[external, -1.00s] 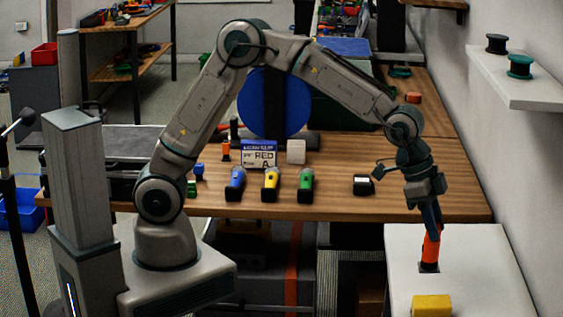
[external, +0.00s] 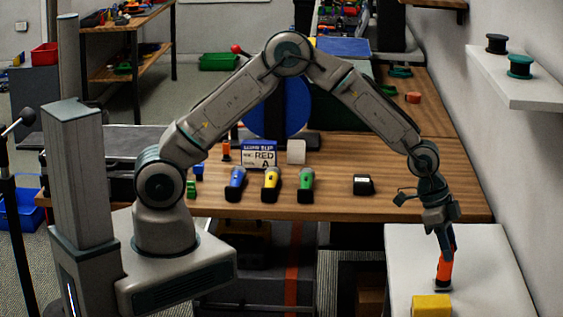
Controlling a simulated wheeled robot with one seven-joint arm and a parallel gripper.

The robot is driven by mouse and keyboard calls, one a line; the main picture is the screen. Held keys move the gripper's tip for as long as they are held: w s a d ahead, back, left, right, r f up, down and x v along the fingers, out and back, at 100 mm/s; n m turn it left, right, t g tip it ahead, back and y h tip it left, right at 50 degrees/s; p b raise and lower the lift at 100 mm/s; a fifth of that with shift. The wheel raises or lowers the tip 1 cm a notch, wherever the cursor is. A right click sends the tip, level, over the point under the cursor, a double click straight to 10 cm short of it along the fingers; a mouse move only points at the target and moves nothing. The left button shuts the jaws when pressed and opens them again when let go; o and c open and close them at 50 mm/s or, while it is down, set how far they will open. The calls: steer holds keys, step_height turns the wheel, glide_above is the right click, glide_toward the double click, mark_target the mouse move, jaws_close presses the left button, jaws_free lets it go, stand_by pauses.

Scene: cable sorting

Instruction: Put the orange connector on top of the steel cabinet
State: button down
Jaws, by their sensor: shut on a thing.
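The orange connector (external: 444,270) has a dark lower end and stands roughly upright in my gripper (external: 446,246). My gripper points down and is shut on its upper part, partly hiding it. The connector is over the pale, flat top of what looks like the steel cabinet (external: 498,268) at the lower right. Its dark end is at or very near that surface; I cannot tell if it touches.
A yellow block (external: 431,306) lies on the pale top, close in front of the connector. The wooden table (external: 420,205) behind holds blue, yellow and green connectors and a black device (external: 363,185). A wall shelf (external: 520,85) stands at right. The top's right side is clear.

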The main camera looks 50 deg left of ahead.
steer(key=shift+f, duration=0.25)
steer(key=shift+f, duration=0.2)
steer(key=c, duration=1.1)
jaws_free()
steer(key=shift+r, duration=0.1)
